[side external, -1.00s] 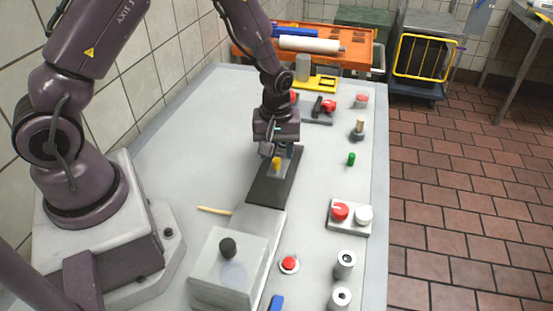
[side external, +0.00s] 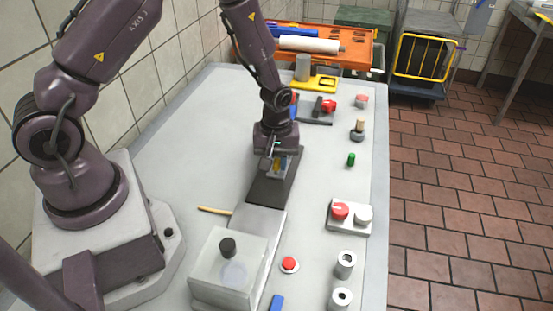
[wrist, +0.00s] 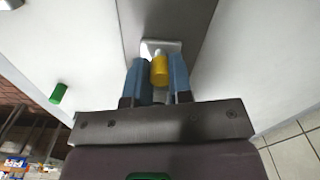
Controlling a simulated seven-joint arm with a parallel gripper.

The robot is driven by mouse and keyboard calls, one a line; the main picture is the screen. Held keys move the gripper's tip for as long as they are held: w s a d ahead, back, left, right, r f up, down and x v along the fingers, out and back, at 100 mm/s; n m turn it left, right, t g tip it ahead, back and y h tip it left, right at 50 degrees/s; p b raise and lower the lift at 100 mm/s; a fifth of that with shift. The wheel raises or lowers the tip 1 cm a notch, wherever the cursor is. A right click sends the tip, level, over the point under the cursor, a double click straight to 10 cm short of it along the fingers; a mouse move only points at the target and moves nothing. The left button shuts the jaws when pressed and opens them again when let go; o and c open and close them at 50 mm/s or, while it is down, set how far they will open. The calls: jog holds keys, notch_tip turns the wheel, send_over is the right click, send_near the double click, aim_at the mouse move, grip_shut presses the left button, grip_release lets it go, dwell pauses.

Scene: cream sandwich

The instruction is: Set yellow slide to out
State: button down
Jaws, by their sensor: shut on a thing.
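The yellow slide knob (wrist: 159,70) stands on a small pale plate (wrist: 172,46) on a long dark track (side external: 265,191). My gripper (wrist: 160,72) is shut on the knob, with one blue finger on each side of it. In the side view my gripper (side external: 278,166) is low over the far part of the track and hides most of the knob. The near part of the track is bare.
A clear-topped box with a black knob (side external: 227,247) stands at the near end beyond a grey block. A green peg (side external: 351,159), a red-and-white button box (side external: 349,216) and a red button (side external: 289,265) are on the right. A wooden stick (side external: 214,210) lies left.

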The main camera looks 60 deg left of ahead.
jog(key=s+d, duration=0.6)
jog(key=c, duration=1)
grip_release()
jog(key=shift+w+a, duration=0.1)
jog(key=shift+r, duration=0.25)
notch_tip(320, 180, up, 12)
jog(key=shift+r, duration=0.25)
